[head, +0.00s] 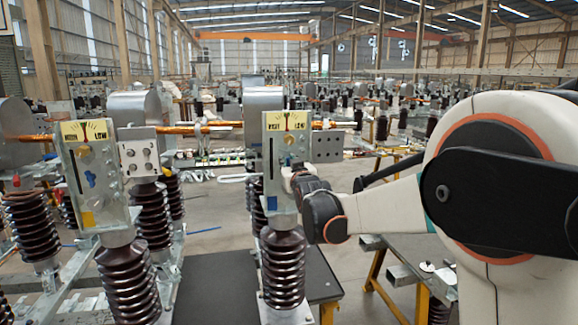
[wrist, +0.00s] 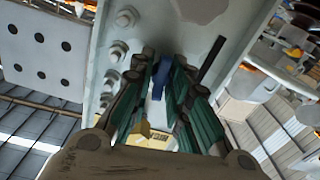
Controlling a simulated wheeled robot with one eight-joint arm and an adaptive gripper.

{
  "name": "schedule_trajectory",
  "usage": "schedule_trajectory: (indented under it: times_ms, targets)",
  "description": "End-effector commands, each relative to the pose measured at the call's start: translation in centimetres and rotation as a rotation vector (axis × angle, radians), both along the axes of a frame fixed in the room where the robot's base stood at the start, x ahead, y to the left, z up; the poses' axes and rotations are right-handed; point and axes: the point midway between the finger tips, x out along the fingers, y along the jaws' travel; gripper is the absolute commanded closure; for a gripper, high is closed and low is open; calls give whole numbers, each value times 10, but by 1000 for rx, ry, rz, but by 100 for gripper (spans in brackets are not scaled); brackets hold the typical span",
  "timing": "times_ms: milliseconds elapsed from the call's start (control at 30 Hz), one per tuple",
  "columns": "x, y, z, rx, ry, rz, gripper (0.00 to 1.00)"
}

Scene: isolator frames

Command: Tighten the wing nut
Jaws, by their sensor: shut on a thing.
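The blue wing nut (wrist: 161,84) sits on the pale grey plate of the middle isolator frame (head: 283,140). In the wrist view it lies between the green-padded fingers of my gripper (wrist: 167,82). My gripper is shut on it, with the fingertips close to the plate face. In the head view my gripper (head: 292,178) reaches the plate from the right and covers most of the nut. A second blue wing nut (head: 91,180) shows uncovered on the left frame's plate (head: 100,205).
Brown ribbed insulators (head: 283,270) stand under the plates. Hex bolts (wrist: 118,48) line the plate beside my fingers. A copper-coloured bar (head: 200,128) runs behind the plates. A dark-topped table (head: 405,255) stands at the right, below my arm.

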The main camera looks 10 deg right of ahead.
Motion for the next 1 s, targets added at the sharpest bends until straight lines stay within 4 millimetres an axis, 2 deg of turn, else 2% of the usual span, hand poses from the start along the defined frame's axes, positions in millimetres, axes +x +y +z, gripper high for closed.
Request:
schedule_trajectory:
  times_ms: [67,100,167,200,500,633,767,1000]
  targets:
    - [0,0,0,-1,0,0,100]
    - [0,0,0,-1,0,0,81]
    - [0,0,0,-1,0,0,67]
    - [0,0,0,-1,0,0,64]
    - [0,0,0,-2,0,0,64]
    - [-7,0,0,-2,0,0,64]
    - [-25,0,0,-2,0,0,64]
    - [-73,0,0,-2,0,0,64]
